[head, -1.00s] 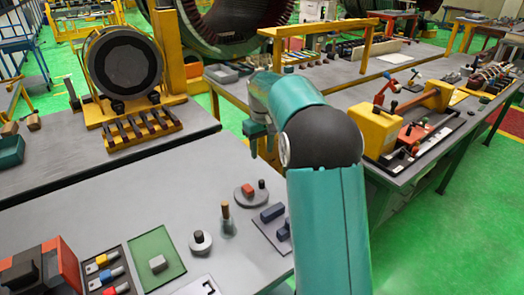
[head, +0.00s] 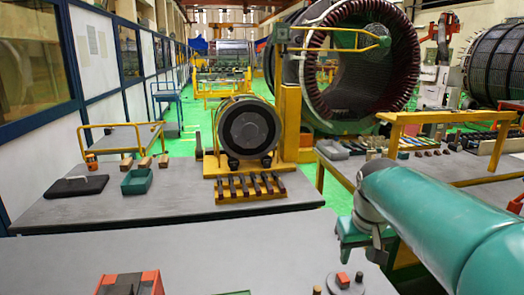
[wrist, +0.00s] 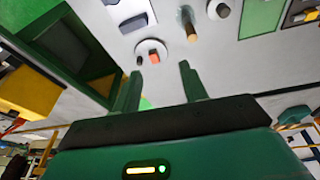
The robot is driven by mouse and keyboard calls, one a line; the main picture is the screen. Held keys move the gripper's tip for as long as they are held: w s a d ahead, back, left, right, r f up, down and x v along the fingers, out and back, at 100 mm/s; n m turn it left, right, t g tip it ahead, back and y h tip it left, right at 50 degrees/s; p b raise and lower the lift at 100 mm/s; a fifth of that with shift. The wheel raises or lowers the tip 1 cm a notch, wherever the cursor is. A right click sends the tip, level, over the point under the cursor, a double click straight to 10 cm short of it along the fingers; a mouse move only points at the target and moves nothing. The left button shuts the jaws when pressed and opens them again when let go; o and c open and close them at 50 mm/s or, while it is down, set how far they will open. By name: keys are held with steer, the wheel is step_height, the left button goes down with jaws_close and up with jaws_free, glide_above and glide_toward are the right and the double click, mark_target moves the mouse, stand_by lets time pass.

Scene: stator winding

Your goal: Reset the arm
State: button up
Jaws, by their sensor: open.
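My teal arm enters the head view from the right edge, reaching left over the grey bench. My gripper (wrist: 160,72) shows in the wrist view with its two green fingers apart and nothing between them. Past the fingertips, a round pale disc with a red block (wrist: 152,53) lies on the bench, apart from them. The same disc is at the bottom of the head view (head: 345,284). A brown-handled tool (wrist: 189,25) stands beside it in the wrist view.
A grey table (head: 110,215) holds a yellow-framed drum (head: 249,132), a row of dark bars (head: 250,187) and a green bin (head: 137,181). A large stator (head: 360,80) stands behind. A yellow rack (head: 440,118) is near the arm. The near bench's middle (head: 200,255) is bare.

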steer(key=s+a+f+t, duration=0.1)
steer(key=s+a+f, duration=0.1)
steer(key=s, duration=0.6)
steer(key=s+a+f+t, duration=0.1)
steer(key=s+a+f, duration=0.1)
steer(key=s, duration=0.6)
steer(key=shift+s+a+m+t+y, duration=0.3)
steer(key=shift+s+a+m, duration=0.1)
steer(key=shift+a, duration=0.1)
